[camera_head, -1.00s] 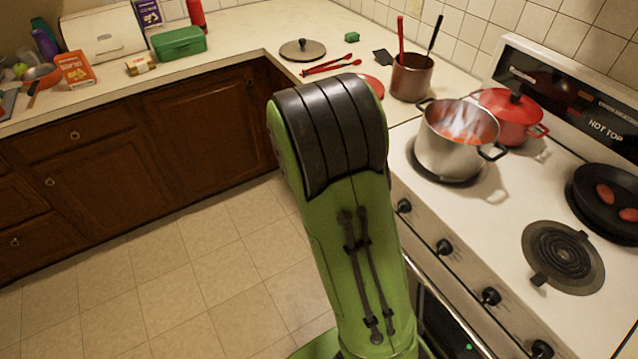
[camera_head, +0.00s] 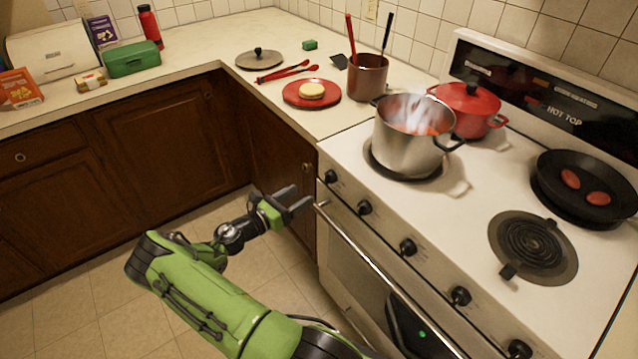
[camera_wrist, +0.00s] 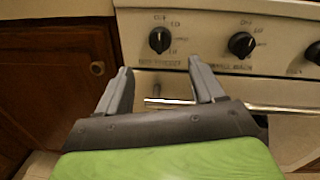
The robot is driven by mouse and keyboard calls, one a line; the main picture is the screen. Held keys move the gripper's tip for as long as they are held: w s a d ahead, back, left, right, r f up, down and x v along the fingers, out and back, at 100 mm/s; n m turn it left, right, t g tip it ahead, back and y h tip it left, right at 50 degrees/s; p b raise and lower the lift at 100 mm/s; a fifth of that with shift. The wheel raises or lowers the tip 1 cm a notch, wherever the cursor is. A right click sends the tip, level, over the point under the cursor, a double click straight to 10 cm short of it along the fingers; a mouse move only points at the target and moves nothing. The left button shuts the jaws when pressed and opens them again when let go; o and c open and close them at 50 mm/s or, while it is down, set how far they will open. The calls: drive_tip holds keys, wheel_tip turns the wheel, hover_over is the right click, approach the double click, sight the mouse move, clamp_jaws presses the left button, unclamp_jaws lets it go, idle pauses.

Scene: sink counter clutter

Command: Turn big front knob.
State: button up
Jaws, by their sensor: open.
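Several black knobs line the front panel of the white stove (camera_head: 335,147). The leftmost knob (camera_head: 331,176) and the second knob (camera_head: 364,207) are nearest my gripper (camera_head: 296,202). In the wrist view the leftmost knob (camera_wrist: 160,40) stands ahead, above the gap between my fingers, and the second knob (camera_wrist: 242,45) is to its right. My gripper also shows in the wrist view (camera_wrist: 162,80), with its two grey fingers apart and nothing between them. It is left of the stove front and does not appear to touch a knob. I cannot tell which one is the big front knob.
The oven handle (camera_head: 380,270) runs below the knobs, close to my gripper. A pan (camera_head: 588,185) is at the right. Wooden cabinets (camera_head: 160,140) are to the left.

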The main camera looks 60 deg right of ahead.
sight(326, 181)
drive_tip(key=b+x, duration=0.1)
drive_tip(key=x, duration=0.8)
drive_tip(key=shift+s+d, duration=0.15)
drive_tip(key=shift+d, duration=0.2)
drive_tip(key=shift+c, duration=0.2)
drive_tip(key=c, duration=1)
drive_tip(key=shift+f+m, duration=0.1)
drive_tip(key=shift+m, duration=0.2)
drive_tip(key=m+b, duration=0.3)
drive_tip(key=m, duration=0.2)
drive_tip(key=shift+f, duration=0.1)
drive_tip(key=shift+m+g+b, duration=0.3)
drive_tip(key=shift+m+b, duration=0.8)
drive_tip(key=shift+m, duration=1.2)
